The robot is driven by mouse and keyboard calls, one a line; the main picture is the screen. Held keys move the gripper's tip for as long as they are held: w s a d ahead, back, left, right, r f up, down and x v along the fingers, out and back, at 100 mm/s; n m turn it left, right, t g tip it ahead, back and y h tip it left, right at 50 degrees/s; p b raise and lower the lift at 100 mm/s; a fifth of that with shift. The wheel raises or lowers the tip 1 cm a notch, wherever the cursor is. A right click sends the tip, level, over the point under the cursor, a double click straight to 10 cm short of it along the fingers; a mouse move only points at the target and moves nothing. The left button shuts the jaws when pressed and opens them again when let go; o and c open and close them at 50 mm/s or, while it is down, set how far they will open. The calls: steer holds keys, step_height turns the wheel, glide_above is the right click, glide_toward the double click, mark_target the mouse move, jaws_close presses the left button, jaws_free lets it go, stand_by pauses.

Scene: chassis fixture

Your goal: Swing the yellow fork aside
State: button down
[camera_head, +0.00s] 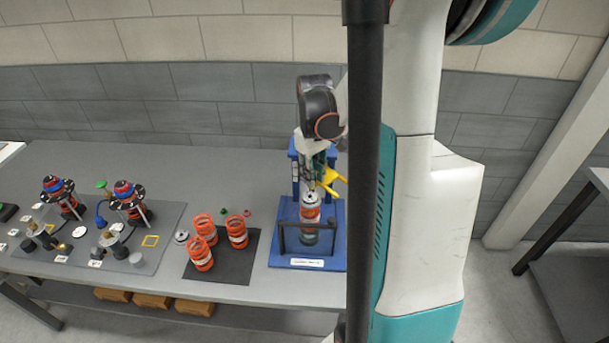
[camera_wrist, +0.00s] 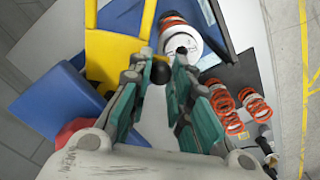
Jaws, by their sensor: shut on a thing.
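The yellow fork (camera_head: 331,181) is on the blue fixture, above an orange spring unit (camera_head: 310,214) with a white top. In the wrist view the fork (camera_wrist: 112,48) is a broad yellow frame left of the fingers, with the spring unit (camera_wrist: 178,38) beyond the fingertips. My gripper (camera_head: 319,174) is at the fork, in front of the fixture's column. In the wrist view my gripper (camera_wrist: 160,66) has its fingers on both sides of a black round knob (camera_wrist: 159,73) and is shut on it. The knob's join to the fork is hidden.
The blue fixture base (camera_head: 277,252) carries a dark bar in front of the spring unit. Left of it, several orange springs (camera_head: 202,254) stand on a black mat (camera_head: 233,271). Two assembled units (camera_head: 130,203) stand farther left.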

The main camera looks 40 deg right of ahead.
mark_target(327, 182)
steer(key=d+n, duration=0.1)
steer(key=s+d+n+b, duration=0.1)
steer(key=n, duration=0.1)
steer(key=shift+s+n, duration=0.25)
steer(key=shift+n, duration=0.05)
steer(key=shift+s+d+n, duration=0.15)
steer(key=shift+d+n, duration=0.35)
steer(key=shift+n, duration=0.2)
steer(key=shift+s+d+n, duration=0.15)
steer(key=shift+d+n, duration=0.3)
steer(key=shift+n, duration=0.25)
steer(key=c, duration=1.4)
jaws_free()
steer(key=shift+c, duration=0.2)
